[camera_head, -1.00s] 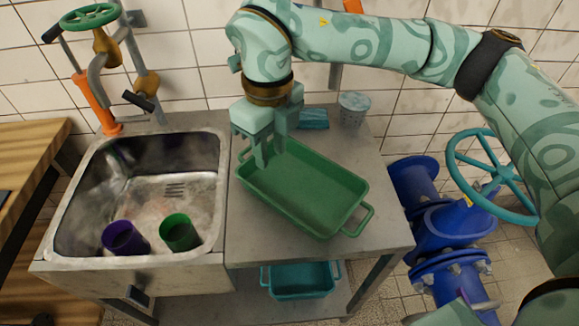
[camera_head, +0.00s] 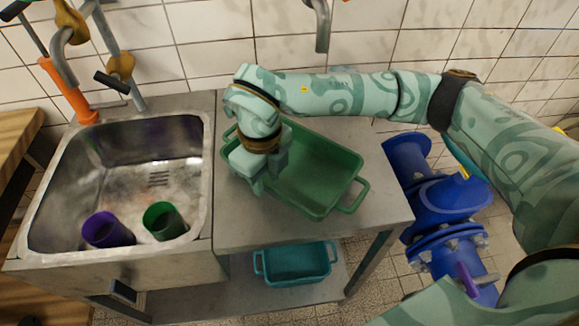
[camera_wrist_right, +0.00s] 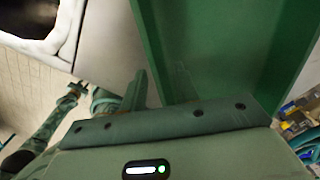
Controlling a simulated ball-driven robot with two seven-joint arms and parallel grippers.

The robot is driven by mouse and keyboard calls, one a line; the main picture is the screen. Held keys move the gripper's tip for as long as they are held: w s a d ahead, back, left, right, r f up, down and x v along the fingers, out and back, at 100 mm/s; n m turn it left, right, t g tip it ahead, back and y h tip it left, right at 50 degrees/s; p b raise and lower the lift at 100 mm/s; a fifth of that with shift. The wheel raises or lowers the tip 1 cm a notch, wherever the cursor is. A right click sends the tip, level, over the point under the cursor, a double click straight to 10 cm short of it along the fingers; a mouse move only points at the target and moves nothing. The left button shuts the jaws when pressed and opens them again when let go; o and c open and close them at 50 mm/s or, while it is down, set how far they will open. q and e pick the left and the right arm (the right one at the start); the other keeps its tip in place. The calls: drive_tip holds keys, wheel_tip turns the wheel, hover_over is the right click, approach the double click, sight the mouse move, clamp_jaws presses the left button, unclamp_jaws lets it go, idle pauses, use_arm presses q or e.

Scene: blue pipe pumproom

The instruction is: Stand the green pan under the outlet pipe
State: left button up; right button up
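The green pan (camera_head: 318,172), a deep rectangular tray with end handles, lies on the grey counter right of the sink. My right gripper (camera_head: 258,186) is low at the pan's left side, by its wall. In the right wrist view one finger (camera_wrist_right: 136,90) stands outside the green wall (camera_wrist_right: 150,45). The other finger is hidden, so its grip cannot be told. A grey pipe (camera_head: 321,28) with a down-turned end hangs on the wall behind the counter. What looks like my left arm shows small in the right wrist view; its gripper (camera_wrist_right: 76,88) is unclear.
The sink (camera_head: 208,190) holds a purple cup (camera_head: 106,231) and a green cup (camera_head: 165,220). A teal pan (camera_head: 297,264) is on the lower shelf. Blue pipework (camera_head: 445,200) stands right of the counter. Bare counter shows in front of the pan.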

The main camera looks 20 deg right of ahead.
drive_tip(key=shift+f, duration=0.65)
drive_tip(key=shift+r, duration=0.15)
clamp_jaws()
